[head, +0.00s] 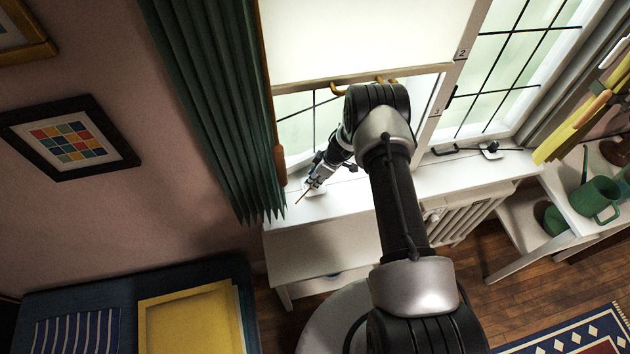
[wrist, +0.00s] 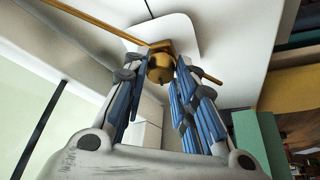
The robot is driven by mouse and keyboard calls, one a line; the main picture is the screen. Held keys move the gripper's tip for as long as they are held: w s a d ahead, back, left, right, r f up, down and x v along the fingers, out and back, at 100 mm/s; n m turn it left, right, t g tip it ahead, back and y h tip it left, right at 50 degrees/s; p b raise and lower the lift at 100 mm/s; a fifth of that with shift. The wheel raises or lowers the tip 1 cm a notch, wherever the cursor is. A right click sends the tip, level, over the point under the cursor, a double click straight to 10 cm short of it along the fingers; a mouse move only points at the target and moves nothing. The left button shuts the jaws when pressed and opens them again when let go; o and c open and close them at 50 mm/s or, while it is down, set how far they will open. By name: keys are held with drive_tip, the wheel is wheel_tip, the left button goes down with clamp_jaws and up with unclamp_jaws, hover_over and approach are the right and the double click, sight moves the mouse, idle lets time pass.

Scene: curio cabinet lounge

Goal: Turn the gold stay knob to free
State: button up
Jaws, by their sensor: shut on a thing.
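The gold stay knob (wrist: 160,70) shows in the wrist view, in front of a white rounded plate (wrist: 178,28). A thin gold rod (wrist: 95,20) runs from the upper left to the knob, and a shorter gold piece (wrist: 205,75) sticks out to the right. My gripper (wrist: 157,72) has its blue-padded fingers on both sides of the knob, shut on it. In the head view my gripper (head: 312,184) is low at the left end of the white window sill; the knob is hidden there by the fingers. A short gold tip shows beside them.
A green curtain (head: 215,100) hangs close left of my gripper. A pale blind (head: 360,35) covers the upper left window. The right window has a black stay (head: 490,149) on the sill.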

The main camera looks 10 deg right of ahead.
drive_tip(key=shift+w+r+n+g+b, duration=0.1)
drive_tip(key=shift+w+n+g+b, duration=0.1)
drive_tip(key=shift+n+b, duration=0.3)
drive_tip(key=shift+w+n+g+b, duration=0.1)
drive_tip(key=shift+n+g+b, duration=0.1)
drive_tip(key=shift+n+b, duration=0.3)
drive_tip(key=shift+n, duration=0.3)
drive_tip(key=o, duration=1)
drive_tip(key=shift+s, duration=0.15)
drive_tip(key=shift+o, duration=0.2)
drive_tip(key=w+v, duration=0.1)
drive_tip(key=v, duration=0.4)
drive_tip(key=s+d, duration=0.5)
drive_tip(key=d, duration=0.6)
drive_tip(key=shift+s, duration=0.2)
